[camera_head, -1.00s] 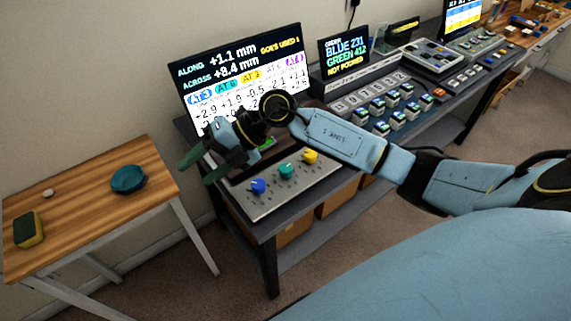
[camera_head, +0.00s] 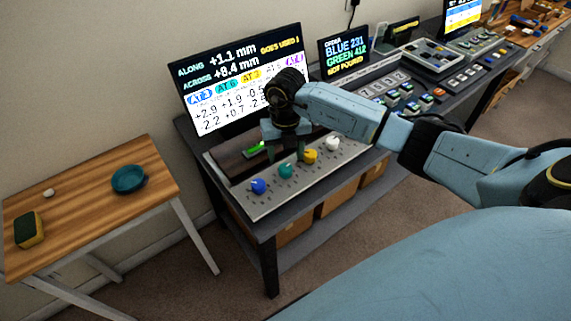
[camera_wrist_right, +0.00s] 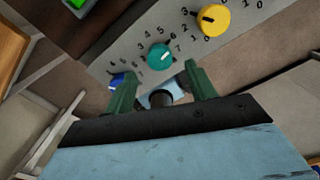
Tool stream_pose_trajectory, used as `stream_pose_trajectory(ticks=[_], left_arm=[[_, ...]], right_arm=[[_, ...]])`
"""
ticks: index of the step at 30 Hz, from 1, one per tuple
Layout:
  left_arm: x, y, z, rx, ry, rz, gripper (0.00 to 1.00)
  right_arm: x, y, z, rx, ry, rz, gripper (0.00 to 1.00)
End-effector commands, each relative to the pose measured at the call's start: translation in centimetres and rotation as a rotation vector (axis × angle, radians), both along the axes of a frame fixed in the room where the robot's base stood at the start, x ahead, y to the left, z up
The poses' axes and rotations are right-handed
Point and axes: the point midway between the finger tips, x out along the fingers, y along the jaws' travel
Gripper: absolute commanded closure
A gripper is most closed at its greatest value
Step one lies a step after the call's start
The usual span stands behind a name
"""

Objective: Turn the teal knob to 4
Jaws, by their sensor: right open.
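The teal knob (camera_head: 286,171) sits on the grey control panel between the blue knob (camera_head: 258,186) and the yellow knob (camera_head: 310,157). It also shows in the right wrist view (camera_wrist_right: 160,57), with printed numbers around it. My right gripper (camera_head: 286,158) points down, just above and behind the teal knob in the head view. Its green fingers (camera_wrist_right: 160,70) are open, with the teal knob just beyond and between the tips; contact cannot be told. The teal label on the screen (camera_head: 228,86) reads AT 6. My left gripper is not in view.
A white knob (camera_head: 332,144) is at the panel's right end. A smaller screen (camera_head: 344,53) and several small blocks stand further right on the bench. A wooden table (camera_head: 90,205) with a teal dish (camera_head: 129,179) and a sponge (camera_head: 29,229) is at the left.

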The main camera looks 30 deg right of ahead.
Motion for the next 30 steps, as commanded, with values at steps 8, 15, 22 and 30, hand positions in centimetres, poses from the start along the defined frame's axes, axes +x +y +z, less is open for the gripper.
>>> stream_pose_trajectory(ticks=[8, 15, 22, 30], left_arm=[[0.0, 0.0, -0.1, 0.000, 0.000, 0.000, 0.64], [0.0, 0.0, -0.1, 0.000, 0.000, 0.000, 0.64], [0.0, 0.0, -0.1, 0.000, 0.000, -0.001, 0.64], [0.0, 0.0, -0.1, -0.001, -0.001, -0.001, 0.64]], right_arm=[[0.0, 0.1, -4.3, 0.002, 0.002, -0.001, 0.44], [0.0, 0.0, -5.1, 0.002, -0.002, 0.001, 0.44], [0.0, 0.0, -5.1, 0.002, -0.002, 0.001, 0.51], [0.0, 0.0, -5.1, 0.002, -0.002, 0.001, 0.86]])
